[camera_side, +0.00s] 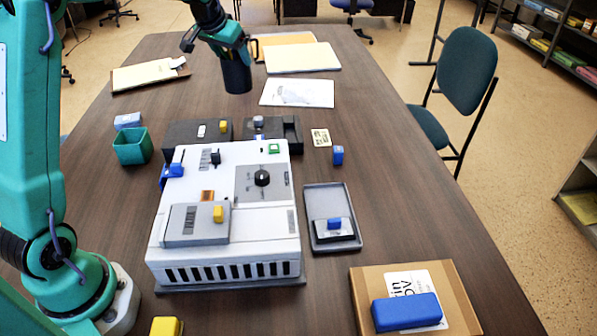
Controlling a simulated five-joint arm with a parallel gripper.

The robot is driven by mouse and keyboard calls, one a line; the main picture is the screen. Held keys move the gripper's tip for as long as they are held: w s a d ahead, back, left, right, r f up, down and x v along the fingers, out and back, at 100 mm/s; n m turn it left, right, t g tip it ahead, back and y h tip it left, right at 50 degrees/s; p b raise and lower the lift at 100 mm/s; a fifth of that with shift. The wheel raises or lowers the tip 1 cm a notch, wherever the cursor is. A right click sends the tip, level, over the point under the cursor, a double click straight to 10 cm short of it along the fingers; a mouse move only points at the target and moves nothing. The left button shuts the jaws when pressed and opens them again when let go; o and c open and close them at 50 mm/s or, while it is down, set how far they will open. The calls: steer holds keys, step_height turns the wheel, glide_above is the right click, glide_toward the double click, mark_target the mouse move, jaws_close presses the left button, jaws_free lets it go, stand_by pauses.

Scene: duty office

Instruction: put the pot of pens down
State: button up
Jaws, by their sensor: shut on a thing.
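The pot of pens (236,77) is a dark, upright cylinder toward the far end of the table. My gripper (232,50) comes down over it from above and is shut on its upper part. The gripper covers the pot's top, so I cannot make out any pens. The pot's lower end shows against the brown table (370,130); I cannot tell whether it touches the wood or hangs just above it.
Papers (297,93) and a folder (302,57) lie right of the pot, a clipboard (145,76) to its left. Nearer stand a white machine (225,255), a green box (132,146), a grey tray (347,200) and a cardboard box (455,300). Bare wood lies around the pot's front.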

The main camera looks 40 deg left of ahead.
mark_target(225, 70)
steer(key=s+d+r+m, duration=0.1)
steer(key=d, duration=0.3)
steer(key=s+d+r+h, duration=0.1)
steer(key=d+r, duration=0.1)
steer(key=d, duration=0.3)
steer(key=s+d+r+m, duration=0.1)
steer(key=d+r, duration=0.1)
steer(key=d, duration=0.2)
steer(key=shift+d+m+h, duration=0.3)
steer(key=shift+d, duration=0.05)
steer(key=s+d+r+m, duration=0.1)
steer(key=s+d, duration=0.1)
steer(key=d, duration=0.1)
steer(key=s+d+r+h, duration=0.1)
steer(key=s+d, duration=0.1)
steer(key=d, duration=0.2)
steer(key=s+d+r+m, duration=0.1)
steer(key=s+d, duration=0.1)
steer(key=d, duration=0.2)
steer(key=shift+s+d+r+m, duration=0.1)
steer(key=shift+s+r+m, duration=0.05)
steer(key=shift+m, duration=0.15)
